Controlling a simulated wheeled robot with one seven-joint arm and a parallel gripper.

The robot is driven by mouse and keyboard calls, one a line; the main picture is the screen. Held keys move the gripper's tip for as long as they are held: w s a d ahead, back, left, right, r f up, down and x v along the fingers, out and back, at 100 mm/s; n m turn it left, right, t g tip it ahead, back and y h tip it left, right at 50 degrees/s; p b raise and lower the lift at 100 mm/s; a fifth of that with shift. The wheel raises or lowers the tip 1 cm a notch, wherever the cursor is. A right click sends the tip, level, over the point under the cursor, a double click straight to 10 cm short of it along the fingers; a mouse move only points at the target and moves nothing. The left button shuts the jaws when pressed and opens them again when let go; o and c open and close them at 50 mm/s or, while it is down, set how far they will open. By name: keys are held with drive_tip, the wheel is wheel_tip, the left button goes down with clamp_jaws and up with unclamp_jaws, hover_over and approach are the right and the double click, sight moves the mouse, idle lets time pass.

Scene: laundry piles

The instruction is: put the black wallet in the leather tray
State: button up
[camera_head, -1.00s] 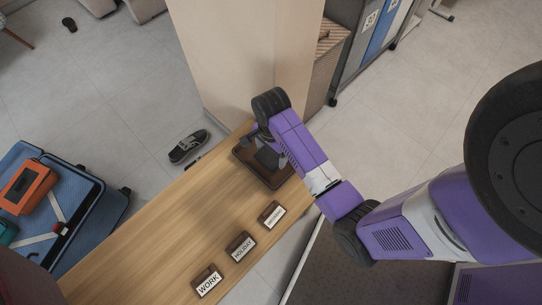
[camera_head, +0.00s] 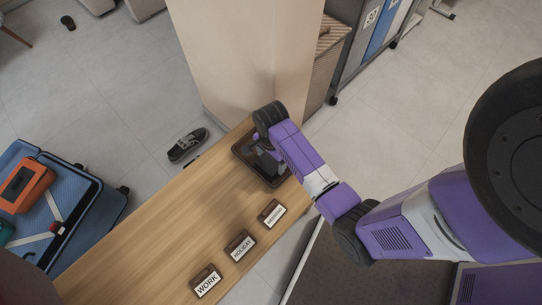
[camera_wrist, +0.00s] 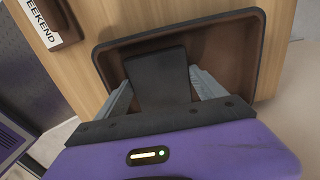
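The leather tray (camera_head: 248,160) is dark brown with a raised rim and lies at the far end of the wooden bench. It fills the upper part of the wrist view (camera_wrist: 222,50). My gripper (camera_head: 268,150) is over the tray, pointing down into it. In the wrist view, the black wallet (camera_wrist: 160,72) lies between the two grey fingers of my gripper (camera_wrist: 161,78), which meet its side edges. The wallet is within the tray's outline; whether it touches the tray floor I cannot tell. In the head view the wallet (camera_head: 267,164) is partly hidden by my arm.
The wooden bench (camera_head: 170,220) carries blocks labelled WORK (camera_head: 207,282), HOLIDAY (camera_head: 240,245) and WEEKEND (camera_head: 272,213). A pillar (camera_head: 245,60) stands close behind the tray. A shoe (camera_head: 187,145) and an open blue suitcase (camera_head: 85,215) are on the floor at left.

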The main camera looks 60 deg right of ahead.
sight(271, 162)
drive_tip(key=o, duration=0.4)
wheel_tip(271, 162, up, 12)
drive_tip(key=p, duration=0.3)
drive_tip(key=s+a+n+t+h, duration=0.1)
drive_tip(key=s+a+n+t, duration=0.3)
drive_tip(key=a, duration=0.3)
drive_tip(key=s+a+n+t, duration=0.2)
drive_tip(key=a+n+t, duration=0.1)
drive_tip(key=a+n, duration=0.3)
drive_tip(key=s+a+r+n+t, duration=0.1)
drive_tip(key=s+r+n+t, duration=0.1)
drive_tip(key=r, duration=0.5)
drive_tip(key=s+a+r+n+t, duration=0.1)
drive_tip(key=s+r+n+t, duration=0.2)
drive_tip(key=r, duration=0.5)
drive_tip(key=s+a+r+n+t+y, duration=0.1)
drive_tip(key=s+a+r+n+t, duration=0.1)
drive_tip(key=r+n, duration=0.4)
drive_tip(key=shift+s+a+r+t, duration=0.1)
drive_tip(key=shift+s+r+t, duration=0.15)
drive_tip(key=shift+s+r, duration=0.4)
drive_tip(key=shift+s+r+t, duration=0.25)
drive_tip(key=shift+s+r, duration=0.15)
drive_tip(key=shift+s, duration=0.35)
